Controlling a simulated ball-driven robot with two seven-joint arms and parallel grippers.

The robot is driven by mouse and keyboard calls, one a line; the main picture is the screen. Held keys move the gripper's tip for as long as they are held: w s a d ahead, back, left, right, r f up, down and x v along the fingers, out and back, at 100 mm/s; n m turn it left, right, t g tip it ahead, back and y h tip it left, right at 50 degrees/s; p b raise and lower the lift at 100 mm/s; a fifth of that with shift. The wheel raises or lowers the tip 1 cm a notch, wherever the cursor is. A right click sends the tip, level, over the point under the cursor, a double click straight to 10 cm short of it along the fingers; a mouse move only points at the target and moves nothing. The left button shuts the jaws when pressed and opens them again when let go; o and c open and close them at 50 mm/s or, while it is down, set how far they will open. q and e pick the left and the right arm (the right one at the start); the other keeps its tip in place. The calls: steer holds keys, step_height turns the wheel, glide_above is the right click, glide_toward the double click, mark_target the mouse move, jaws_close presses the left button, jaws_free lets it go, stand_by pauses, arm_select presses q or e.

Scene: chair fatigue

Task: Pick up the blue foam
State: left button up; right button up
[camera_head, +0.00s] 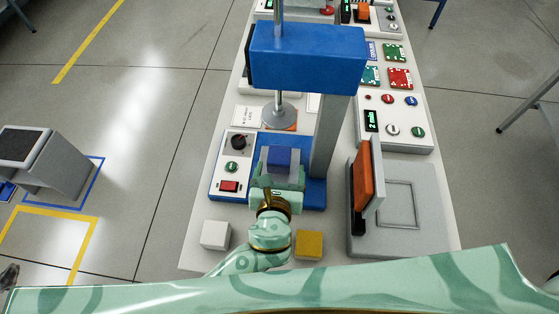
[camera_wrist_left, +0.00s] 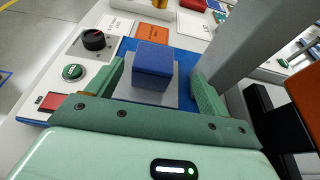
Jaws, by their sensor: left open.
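The blue foam (camera_head: 279,157) is a small blue cube on a light grey block or plate on the blue base of a press. It also shows in the left wrist view (camera_wrist_left: 153,63), upright, with the grey piece under it. My left gripper (camera_head: 278,168) is open, with one finger on each side of the foam. In the left wrist view the fingers (camera_wrist_left: 159,72) stand apart from the cube, with a gap on both sides. My right gripper is not in view.
The blue press head (camera_head: 308,58) and its round metal foot (camera_head: 279,110) are above and behind the foam. A grey column (camera_head: 330,137) stands close on the right. A white cube (camera_head: 215,235) and a yellow cube (camera_head: 309,244) lie nearer. A grey hinged box (camera_head: 398,233) is at right.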

mark_target(279, 160)
arm_select(q)
steer(key=shift+x, duration=0.85)
steer(key=x, duration=0.1)
steer(key=b+x, duration=0.1)
steer(key=x, duration=0.2)
steer(key=shift+w+a+f+b, duration=0.3)
steer(key=shift+a+f, duration=0.05)
steer(key=shift+f, duration=0.05)
steer(key=shift+w+d, duration=0.1)
steer(key=shift+w, duration=0.2)
steer(key=shift+s, duration=0.1)
steer(key=shift+c, duration=1.2)
steer(key=c, duration=0.9)
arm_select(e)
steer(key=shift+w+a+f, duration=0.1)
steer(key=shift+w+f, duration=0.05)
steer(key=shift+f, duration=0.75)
